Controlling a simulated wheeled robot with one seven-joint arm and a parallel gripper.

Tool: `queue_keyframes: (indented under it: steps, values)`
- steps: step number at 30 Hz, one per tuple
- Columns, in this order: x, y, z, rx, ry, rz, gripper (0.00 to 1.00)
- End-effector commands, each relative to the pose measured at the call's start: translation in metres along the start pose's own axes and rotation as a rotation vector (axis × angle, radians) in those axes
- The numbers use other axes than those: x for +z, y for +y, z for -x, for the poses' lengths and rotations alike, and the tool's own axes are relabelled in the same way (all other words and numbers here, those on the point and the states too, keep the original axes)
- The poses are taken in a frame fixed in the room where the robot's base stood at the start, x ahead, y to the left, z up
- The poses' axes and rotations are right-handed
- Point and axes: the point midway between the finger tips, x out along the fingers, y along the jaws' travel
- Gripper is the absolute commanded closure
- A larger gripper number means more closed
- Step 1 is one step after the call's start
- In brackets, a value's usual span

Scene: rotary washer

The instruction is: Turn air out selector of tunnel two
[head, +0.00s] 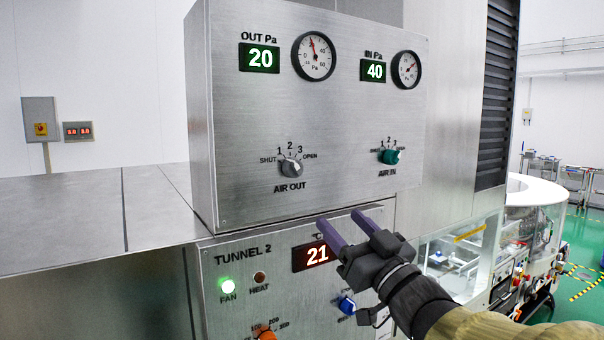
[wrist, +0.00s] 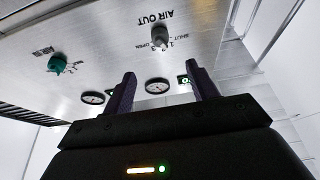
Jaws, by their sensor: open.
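The AIR OUT selector (head: 291,167) is a grey knob on the upper metal panel, with SHUT, 1, 2, 3 and OPEN marked around it. I cannot tell for sure which mark it points to. It also shows upside down in the wrist view (wrist: 160,38), beyond the fingertips and roughly between them. My gripper (head: 343,220) is open and empty, below and to the right of this knob, apart from it. In the wrist view, both purple fingers of my gripper (wrist: 160,70) stand apart with nothing between them.
The teal AIR IN knob (head: 389,157) sits to the right on the same panel (head: 240,120). Two round gauges and green displays are above. The lower TUNNEL 2 panel has a red display (head: 313,256), a blue knob (head: 347,305) and an orange knob (head: 266,334).

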Motion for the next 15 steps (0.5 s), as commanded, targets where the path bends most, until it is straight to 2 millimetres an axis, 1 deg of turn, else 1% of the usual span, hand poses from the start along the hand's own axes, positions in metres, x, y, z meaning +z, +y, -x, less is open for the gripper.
queue_keyframes:
  steps: [1, 15]
  values:
    - [-0.003, -0.001, -0.009, -0.002, -0.001, -0.002, 0.42]
    - [-0.004, 0.000, -0.092, -0.001, -0.001, -0.003, 0.42]
